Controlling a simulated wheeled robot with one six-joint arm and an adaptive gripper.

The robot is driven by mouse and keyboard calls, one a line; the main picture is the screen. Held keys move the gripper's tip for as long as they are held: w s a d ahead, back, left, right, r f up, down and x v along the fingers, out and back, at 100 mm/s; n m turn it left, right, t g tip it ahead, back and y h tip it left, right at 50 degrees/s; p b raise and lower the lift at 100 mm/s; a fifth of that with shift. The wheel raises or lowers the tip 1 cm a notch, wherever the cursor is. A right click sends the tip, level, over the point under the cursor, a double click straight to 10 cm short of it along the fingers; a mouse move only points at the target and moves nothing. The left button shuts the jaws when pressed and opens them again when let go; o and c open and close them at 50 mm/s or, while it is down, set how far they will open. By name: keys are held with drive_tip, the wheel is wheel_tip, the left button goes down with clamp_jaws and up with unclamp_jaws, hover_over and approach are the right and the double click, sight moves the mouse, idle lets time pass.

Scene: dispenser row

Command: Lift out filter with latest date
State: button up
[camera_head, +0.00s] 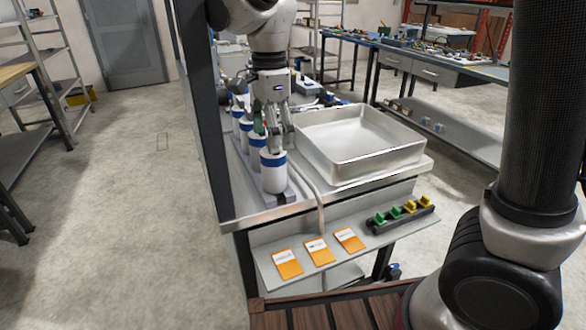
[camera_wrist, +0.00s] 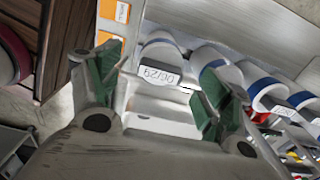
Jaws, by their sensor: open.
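Several white filters with blue bands stand in a row along the left side of the steel bench; the nearest one (camera_head: 273,178) is at the front end. My gripper (camera_head: 277,137) is open and empty, pointing down over the row just behind and above that filter. In the wrist view, the nearest filter (camera_wrist: 160,50) shows between the green fingertips, with a date tag (camera_wrist: 161,77) that looks upside down and seems to read 06/29. Another filter (camera_wrist: 208,62) is partly behind the right finger. Tags farther right (camera_wrist: 282,112) are too small or tilted to read.
A steel tray (camera_head: 390,158) fills the bench right of the row. On the lower front shelf are orange cards (camera_head: 288,263) and a dark rack of green and yellow clips (camera_head: 402,217). A hose-like strip hangs over the bench's front edge. Open floor lies left.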

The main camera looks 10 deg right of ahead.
sight(274, 162)
wheel_tip(274, 162, down, 8)
drive_tip(key=shift+r, duration=0.15)
drive_tip(key=shift+c, duration=0.3)
drive_tip(key=c, duration=1.2)
wheel_tip(274, 162, up, 10)
drive_tip(key=shift+r, duration=0.1)
drive_tip(key=shift+c, duration=0.2)
